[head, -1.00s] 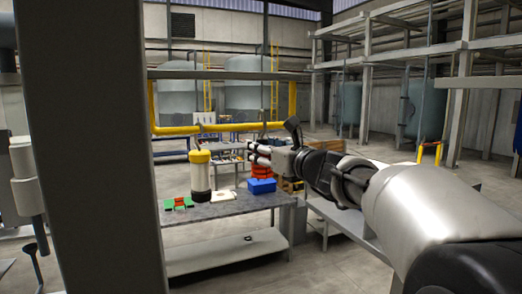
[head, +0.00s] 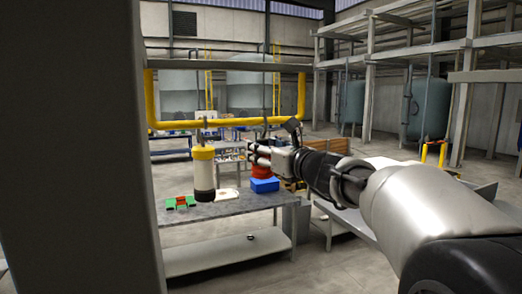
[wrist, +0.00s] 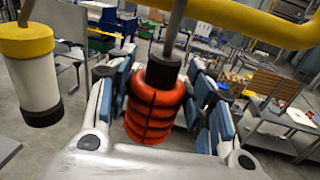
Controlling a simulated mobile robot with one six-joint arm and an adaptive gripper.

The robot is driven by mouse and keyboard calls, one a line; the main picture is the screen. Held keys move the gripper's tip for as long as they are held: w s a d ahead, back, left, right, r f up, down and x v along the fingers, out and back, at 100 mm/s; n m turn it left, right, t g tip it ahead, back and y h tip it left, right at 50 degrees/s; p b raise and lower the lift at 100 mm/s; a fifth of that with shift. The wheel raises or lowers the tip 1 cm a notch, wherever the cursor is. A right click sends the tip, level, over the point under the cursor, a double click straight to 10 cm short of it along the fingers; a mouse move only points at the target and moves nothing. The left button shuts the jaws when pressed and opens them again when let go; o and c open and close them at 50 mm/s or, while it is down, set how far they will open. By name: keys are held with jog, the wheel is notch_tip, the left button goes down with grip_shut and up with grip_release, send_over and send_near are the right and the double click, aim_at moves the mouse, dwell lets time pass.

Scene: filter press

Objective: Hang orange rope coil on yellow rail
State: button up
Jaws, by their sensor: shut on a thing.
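The orange rope coil (wrist: 153,108) is a stack of orange-red loops below a dark collar, with a grey hook stem rising from it. My gripper (wrist: 160,100) is shut on it, with blue-padded fingers on both sides. In the head view the coil (head: 261,172) shows below my gripper (head: 258,153). The yellow rail (head: 228,123) runs level beyond the table. In the wrist view the rail (wrist: 250,22) crosses the top right, close to the stem. The stem's top is out of that view, so I cannot tell whether the hook touches the rail.
A white cylinder with a yellow top (head: 204,172) hangs left of the coil; it also shows in the wrist view (wrist: 33,72). A grey table (head: 235,207) carries a blue bin (head: 265,185) and a green-and-red item (head: 181,203). A dark column (head: 80,150) blocks the left.

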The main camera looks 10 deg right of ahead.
jog(key=shift+f, duration=0.3)
jog(key=o, duration=1.3)
jog(key=shift+o, duration=0.2)
jog(key=shift+f, duration=0.1)
